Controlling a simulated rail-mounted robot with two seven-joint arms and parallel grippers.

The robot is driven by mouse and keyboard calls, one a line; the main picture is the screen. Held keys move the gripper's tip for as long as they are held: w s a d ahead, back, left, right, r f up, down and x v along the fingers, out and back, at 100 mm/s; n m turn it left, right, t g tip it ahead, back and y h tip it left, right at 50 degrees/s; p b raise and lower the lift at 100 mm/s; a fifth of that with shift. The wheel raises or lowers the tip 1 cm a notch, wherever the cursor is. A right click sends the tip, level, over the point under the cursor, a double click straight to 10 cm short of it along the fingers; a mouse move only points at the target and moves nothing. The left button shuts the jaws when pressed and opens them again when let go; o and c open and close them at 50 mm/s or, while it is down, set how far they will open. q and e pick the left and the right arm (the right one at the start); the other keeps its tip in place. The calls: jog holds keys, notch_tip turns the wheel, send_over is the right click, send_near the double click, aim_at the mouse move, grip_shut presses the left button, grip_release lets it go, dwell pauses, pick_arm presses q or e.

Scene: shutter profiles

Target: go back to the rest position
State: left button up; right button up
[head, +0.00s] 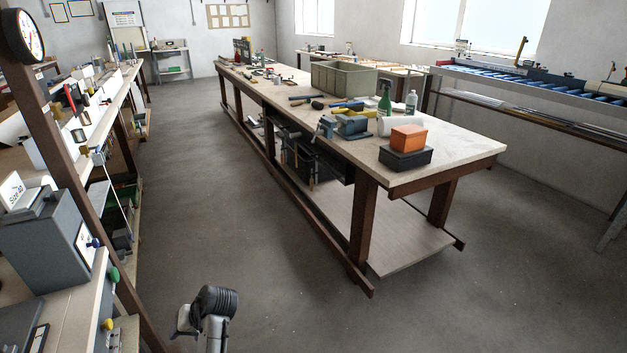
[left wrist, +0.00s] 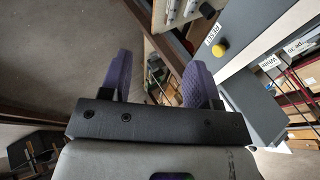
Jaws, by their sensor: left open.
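My left gripper (left wrist: 162,60) shows in the left wrist view with its two purple ridged fingers spread apart and nothing between them. In the head view my left arm shows low at the bottom edge, left of centre, over the bare floor and apart from both benches. My right gripper is in neither view.
A long wooden workbench (head: 455,148) carries an orange box (head: 408,138), a blue vise (head: 350,124) and a grey crate (head: 340,79). The floor (head: 190,190) between is clear.

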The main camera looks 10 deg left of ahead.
pick_arm(q)
notch_tip(320, 180, up, 7)
jog(key=w+d+t+h, duration=0.1)
jog(key=d+t+h, duration=0.1)
jog(key=t, duration=0.3)
jog(key=s+d+r+m+t+h+p, duration=0.45)
jog(key=s+d+r, duration=0.25)
jog(key=s+d, duration=0.25)
jog(key=s+d+f+m+g+h+p, duration=0.1)
jog(key=s+d+f+g+p, duration=0.25)
jog(key=s, duration=1.05)
jog(key=s+f+m+g+h+p, duration=0.15)
jog(key=s+f+p, duration=0.35)
jog(key=s, duration=0.9)
notch_tip(320, 180, up, 36)
jog(key=y+p, duration=0.1)
jog(key=p, duration=3.4)
jog(key=shift+w+r+p, duration=0.15)
jog(key=shift+r+p, duration=0.05)
jog(key=shift+p, duration=0.1)
jog(key=shift+a, duration=0.1)
